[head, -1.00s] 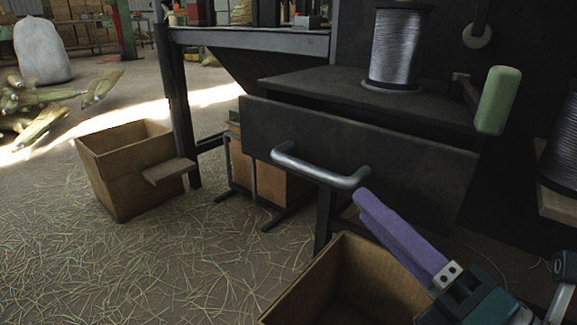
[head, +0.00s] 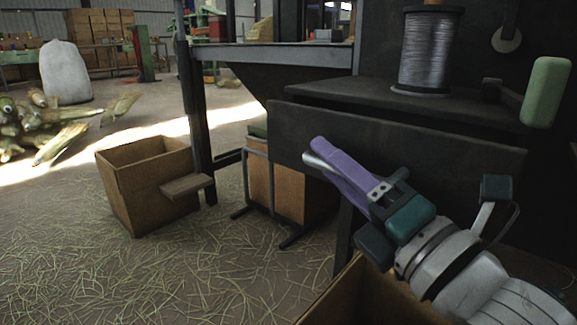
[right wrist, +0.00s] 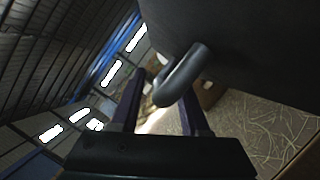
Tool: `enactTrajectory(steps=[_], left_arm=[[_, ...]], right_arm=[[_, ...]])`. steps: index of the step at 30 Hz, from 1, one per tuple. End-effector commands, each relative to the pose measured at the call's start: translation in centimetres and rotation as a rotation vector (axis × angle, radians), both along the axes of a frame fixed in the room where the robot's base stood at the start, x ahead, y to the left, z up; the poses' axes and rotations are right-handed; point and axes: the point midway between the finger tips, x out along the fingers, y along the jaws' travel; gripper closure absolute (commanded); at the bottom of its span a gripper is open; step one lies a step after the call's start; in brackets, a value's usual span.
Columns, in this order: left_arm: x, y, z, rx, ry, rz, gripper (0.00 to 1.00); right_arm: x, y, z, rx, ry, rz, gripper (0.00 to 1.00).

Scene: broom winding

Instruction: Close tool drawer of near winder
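The near winder's tool drawer (head: 430,155) has a wide dark front panel that stands out from below the winder's top. Its grey curved handle (right wrist: 186,72) shows in the right wrist view. In the head view most of the handle is hidden behind my right gripper (head: 316,150), which has purple fingers. In the right wrist view my right gripper (right wrist: 158,92) has its fingers apart, with the handle's bend at the gap between them; I cannot tell whether they touch it. My left gripper is not in view.
A wire spool (head: 430,50) stands on the winder top (head: 350,92). A green handgrip (head: 546,92) juts out at the right. Cardboard boxes stand at the left (head: 150,190) and below my right arm (head: 345,295). Straw covers the open floor.

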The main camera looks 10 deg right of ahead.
Motion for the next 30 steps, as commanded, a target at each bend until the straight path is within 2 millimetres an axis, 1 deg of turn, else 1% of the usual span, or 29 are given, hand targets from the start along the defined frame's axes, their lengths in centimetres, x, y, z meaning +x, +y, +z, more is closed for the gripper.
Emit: enactTrajectory(steps=[1, 11, 30], left_arm=[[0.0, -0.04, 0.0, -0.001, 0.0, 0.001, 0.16], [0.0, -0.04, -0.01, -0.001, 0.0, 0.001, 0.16], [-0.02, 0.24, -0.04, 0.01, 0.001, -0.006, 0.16]], right_arm=[[-0.02, -0.01, -0.01, 0.0, 0.0, 0.0, 0.62], [-0.04, -0.01, -0.02, 0.0, 0.0, 0.0, 0.99], [-0.04, 0.0, -0.05, 0.0, 0.0, 0.0, 1.0]])
